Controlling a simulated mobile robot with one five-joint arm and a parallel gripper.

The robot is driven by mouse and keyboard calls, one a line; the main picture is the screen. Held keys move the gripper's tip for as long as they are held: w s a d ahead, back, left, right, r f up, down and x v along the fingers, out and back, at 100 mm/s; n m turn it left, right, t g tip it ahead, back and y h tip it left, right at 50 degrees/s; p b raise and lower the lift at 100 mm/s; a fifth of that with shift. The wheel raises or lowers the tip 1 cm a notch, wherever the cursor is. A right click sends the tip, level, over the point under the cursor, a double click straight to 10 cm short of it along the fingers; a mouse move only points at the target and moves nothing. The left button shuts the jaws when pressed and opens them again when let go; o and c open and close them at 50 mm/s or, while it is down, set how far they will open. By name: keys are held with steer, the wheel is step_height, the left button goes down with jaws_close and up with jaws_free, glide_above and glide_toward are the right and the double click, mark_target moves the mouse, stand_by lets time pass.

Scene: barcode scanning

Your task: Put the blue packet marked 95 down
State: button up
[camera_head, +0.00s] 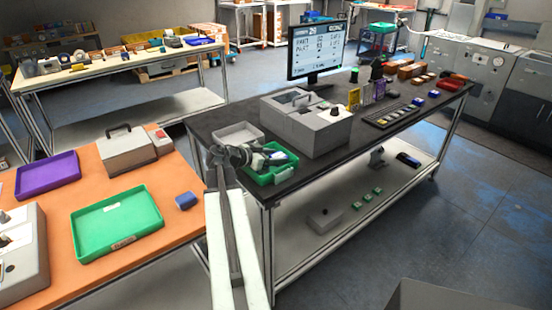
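My gripper (262,159) is over the small green tray (286,174) at the near left corner of the dark table. A blue and white item (278,156) shows in or just above that tray, right at my gripper's end. I cannot tell whether the fingers hold it, nor whether they are open or shut. A blue packet-like block (187,201) lies apart on the orange table, right of the larger green tray (118,223). No mark 95 is readable on either blue thing.
A white-grey tray (238,134) stands behind my gripper, and a grey box machine (306,122) to its right. A monitor (317,50) stands at the table's back. The orange table (184,226) also holds a purple tray (48,173) and a grey handled box (127,150).

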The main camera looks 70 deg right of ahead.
steer(key=shift+o, duration=1.4)
steer(key=shift+r+p, duration=0.25)
steer(key=shift+p, duration=0.05)
steer(key=p+v, duration=0.4)
steer(key=v, duration=0.7)
steer(key=shift+w+a+r, duration=0.15)
steer(key=shift+r, duration=0.05)
steer(key=shift+w+a, duration=0.1)
steer(key=shift+a, duration=0.1)
